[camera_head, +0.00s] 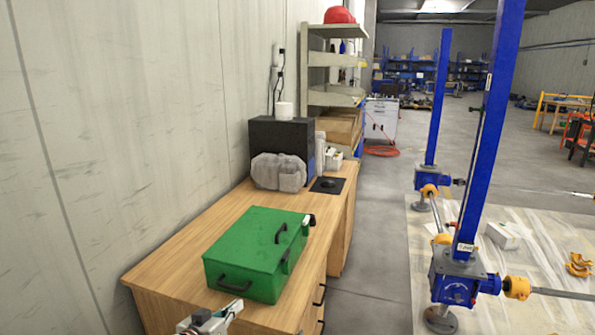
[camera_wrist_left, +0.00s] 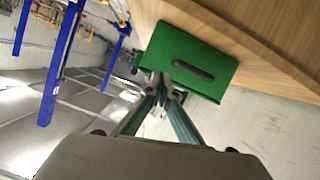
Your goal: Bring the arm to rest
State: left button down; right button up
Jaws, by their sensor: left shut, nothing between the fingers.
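My left gripper (camera_head: 213,318) shows at the bottom edge of the head view, in front of the wooden workbench. Its fingers are shut with nothing between them. In the left wrist view the closed fingers (camera_wrist_left: 160,85) point toward the green case. The green case (camera_head: 250,258) lies closed on the near part of the bench top, with black handles. It also shows in the left wrist view (camera_wrist_left: 185,50), just beyond the fingertips; I cannot tell whether they touch it. My right gripper is not in view.
The wooden workbench (camera_head: 190,262) stands along the wall, with a black box (camera_head: 280,140) and a grey moulded object (camera_head: 278,172) at its far end. Blue screw jacks (camera_head: 458,275) stand on a sheet at the right. Grey floor between bench and sheet is clear.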

pick_arm(q)
jog(key=s+a+f+g+y, duration=0.1)
jog(key=s+f, duration=0.5)
jog(key=s, duration=0.5)
jog(key=s+a+f+m+g+y, duration=0.1)
jog(key=s+a+f, duration=0.1)
jog(key=s+f, duration=0.5)
jog(key=s+a+f+m+y, duration=0.1)
jog(key=s+f, duration=0.5)
jog(key=s, duration=1)
jog(key=shift+s+a+f+g, duration=0.25)
jog(key=shift+s+a+g, duration=0.15)
jog(key=shift+a, duration=0.15)
